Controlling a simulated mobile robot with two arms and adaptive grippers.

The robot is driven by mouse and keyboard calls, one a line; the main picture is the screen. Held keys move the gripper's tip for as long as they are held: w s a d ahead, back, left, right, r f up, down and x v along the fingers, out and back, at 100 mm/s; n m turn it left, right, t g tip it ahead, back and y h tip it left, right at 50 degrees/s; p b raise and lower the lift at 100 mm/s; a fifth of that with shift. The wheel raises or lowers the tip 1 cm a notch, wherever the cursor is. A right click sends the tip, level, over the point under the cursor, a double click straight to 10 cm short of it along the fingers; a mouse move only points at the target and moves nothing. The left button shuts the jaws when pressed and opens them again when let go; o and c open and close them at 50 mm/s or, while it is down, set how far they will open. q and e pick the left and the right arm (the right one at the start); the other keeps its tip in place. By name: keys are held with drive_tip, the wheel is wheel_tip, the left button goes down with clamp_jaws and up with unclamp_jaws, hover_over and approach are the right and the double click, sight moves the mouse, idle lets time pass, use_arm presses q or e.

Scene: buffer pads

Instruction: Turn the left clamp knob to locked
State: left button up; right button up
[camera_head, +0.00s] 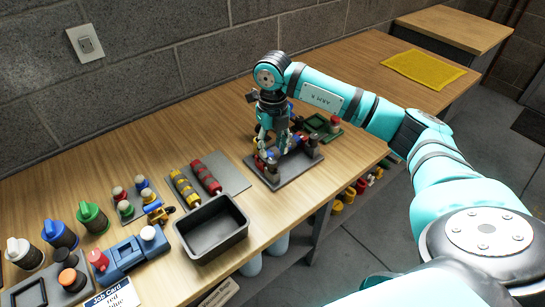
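A dark grey fixture plate (290,172) lies on the workbench near its front edge, with small red and blue parts on it. These parts are probably the clamps; a red knob-like part (259,162) shows at the left of the plate. My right gripper (273,150) points down over the left half of this fixture, close to the red and blue parts. Its fingers hide the middle of the fixture. I cannot tell whether the fingers touch a knob or how wide they are open. Whether a clamp is locked does not show. My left gripper is not in view.
A black bin (213,252) and a grey mat (236,180) with yellow and red rollers lie left of the fixture. A green tray (322,127) is just behind it. The bench at right is clear up to a yellow mat (424,69).

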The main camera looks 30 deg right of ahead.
sight(273, 160)
wheel_tip(273, 160, up, 6)
idle(0.8)
